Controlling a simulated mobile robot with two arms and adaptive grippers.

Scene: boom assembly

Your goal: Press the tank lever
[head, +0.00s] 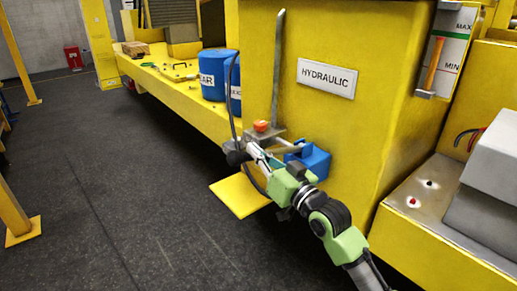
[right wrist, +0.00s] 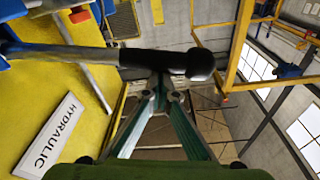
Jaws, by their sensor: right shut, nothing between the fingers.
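The tank lever (head: 289,148) is a grey metal bar with a black grip, low on the yellow tank (head: 350,125) below the HYDRAULIC sign (head: 327,78). In the right wrist view the black grip (right wrist: 165,62) crosses the picture, its rounded end to the right. My right gripper (head: 256,153) is at the grip. In the right wrist view its teal fingers (right wrist: 160,88) meet at the tips just below the grip, shut and empty. I cannot tell whether they touch it. My left gripper is not in view.
An orange cap (head: 261,126) and a grey upright pipe (head: 278,60) stand beside the lever. A blue box (head: 312,160) is fixed close by, and a yellow step plate (head: 240,196) sticks out below. Blue barrels (head: 214,80) stand farther back. The dark floor (head: 120,190) at left is clear.

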